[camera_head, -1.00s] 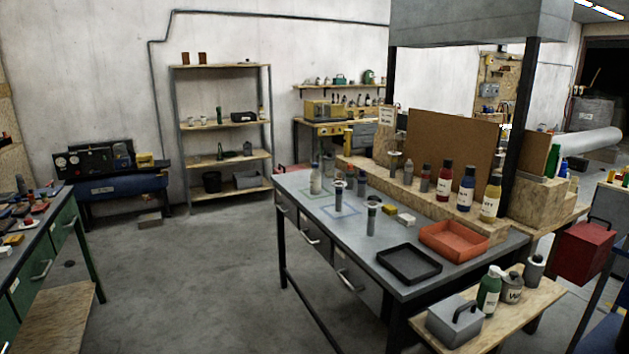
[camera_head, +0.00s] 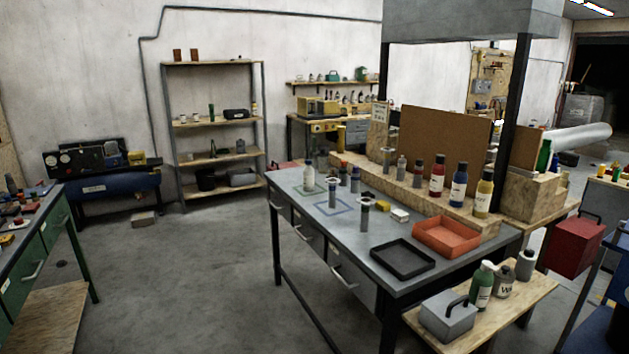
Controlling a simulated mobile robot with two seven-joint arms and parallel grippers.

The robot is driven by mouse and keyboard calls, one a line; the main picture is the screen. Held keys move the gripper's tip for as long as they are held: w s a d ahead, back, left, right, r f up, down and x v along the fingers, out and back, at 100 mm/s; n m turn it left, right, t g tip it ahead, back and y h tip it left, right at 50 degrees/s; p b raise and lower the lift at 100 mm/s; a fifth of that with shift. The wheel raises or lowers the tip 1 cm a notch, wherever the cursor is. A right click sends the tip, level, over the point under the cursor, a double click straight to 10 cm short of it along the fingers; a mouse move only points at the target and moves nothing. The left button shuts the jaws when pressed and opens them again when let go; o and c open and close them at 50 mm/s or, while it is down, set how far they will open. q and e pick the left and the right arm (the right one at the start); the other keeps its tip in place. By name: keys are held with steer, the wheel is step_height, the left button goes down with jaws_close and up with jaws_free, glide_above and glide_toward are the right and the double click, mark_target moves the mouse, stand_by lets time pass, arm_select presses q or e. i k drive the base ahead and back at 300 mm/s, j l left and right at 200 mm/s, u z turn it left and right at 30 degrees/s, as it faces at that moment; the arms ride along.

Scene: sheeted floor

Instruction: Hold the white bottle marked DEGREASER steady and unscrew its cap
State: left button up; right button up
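Neither of my grippers shows in the head view.
A black tray (camera_head: 402,259) and an orange tray (camera_head: 446,236) lie on the bench's near end. Red, blue and yellow bottles stand on the wooden riser (camera_head: 420,196) behind. A low side bench (camera_head: 500,312) holds a grey box (camera_head: 447,317). The floor (camera_head: 190,285) left of the workbench is clear.

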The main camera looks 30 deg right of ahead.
mark_target(309, 172)
steer(key=i+z, duration=0.15)
steer(key=z, duration=0.2)
steer(key=i+z, duration=0.15)
steer(key=z, duration=0.2)
steer(key=i+j+z, duration=0.1)
steer(key=z, duration=0.25)
steer(key=i+j+z, duration=0.5)
steer(key=i+j, duration=0.45)
steer(key=i+j+z, duration=0.1)
steer(key=j, duration=0.35)
steer(key=i+j, duration=0.55)
steer(key=j, duration=0.15)
steer(key=i+j+z, duration=0.1)
steer(key=i+j, duration=0.15)
steer(key=j, duration=0.1)
